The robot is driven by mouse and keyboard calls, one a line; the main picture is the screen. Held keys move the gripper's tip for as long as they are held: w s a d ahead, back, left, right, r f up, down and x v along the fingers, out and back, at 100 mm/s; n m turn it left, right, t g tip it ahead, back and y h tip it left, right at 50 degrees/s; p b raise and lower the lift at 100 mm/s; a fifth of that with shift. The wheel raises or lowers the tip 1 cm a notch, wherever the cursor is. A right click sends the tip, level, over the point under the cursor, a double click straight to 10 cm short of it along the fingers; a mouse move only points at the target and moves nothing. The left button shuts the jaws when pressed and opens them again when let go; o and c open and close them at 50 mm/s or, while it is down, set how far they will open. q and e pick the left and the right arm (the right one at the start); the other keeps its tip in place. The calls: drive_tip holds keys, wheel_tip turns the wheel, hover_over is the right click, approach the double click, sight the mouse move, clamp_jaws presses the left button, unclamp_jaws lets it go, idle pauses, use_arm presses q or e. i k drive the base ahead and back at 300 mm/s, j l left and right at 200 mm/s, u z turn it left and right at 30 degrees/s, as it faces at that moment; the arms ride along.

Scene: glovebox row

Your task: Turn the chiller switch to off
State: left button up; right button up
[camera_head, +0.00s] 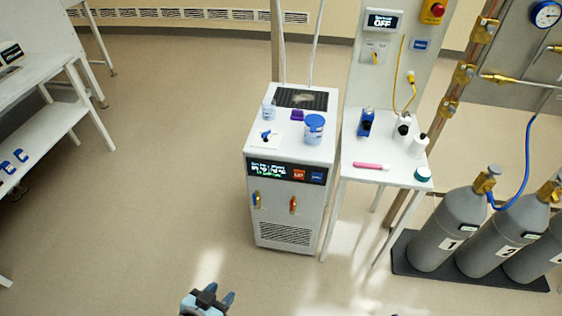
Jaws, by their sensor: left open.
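The chiller (288,228) is a white upright cabinet on the floor at the middle of the head view. Its front has a dark display panel (270,170) with small text I cannot read. An orange-red square (299,174) that looks like a switch sits on this panel, beside a blue label (317,177). I cannot tell its position. My left gripper (218,295) is at the bottom edge, open and empty, in front of the chiller and apart from it. My right gripper is not in view.
Two small valve handles, one yellowish (256,200) and one red (293,205), are below the panel. Jars stand on the chiller top. A white table (391,178) with bottles is at its right, then grey gas cylinders (447,229).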

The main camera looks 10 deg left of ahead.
sight(268, 132)
drive_tip(key=i+u, duration=0.25)
drive_tip(key=i, duration=0.2)
drive_tip(key=i+l+u, duration=0.2)
drive_tip(key=i, duration=0.25)
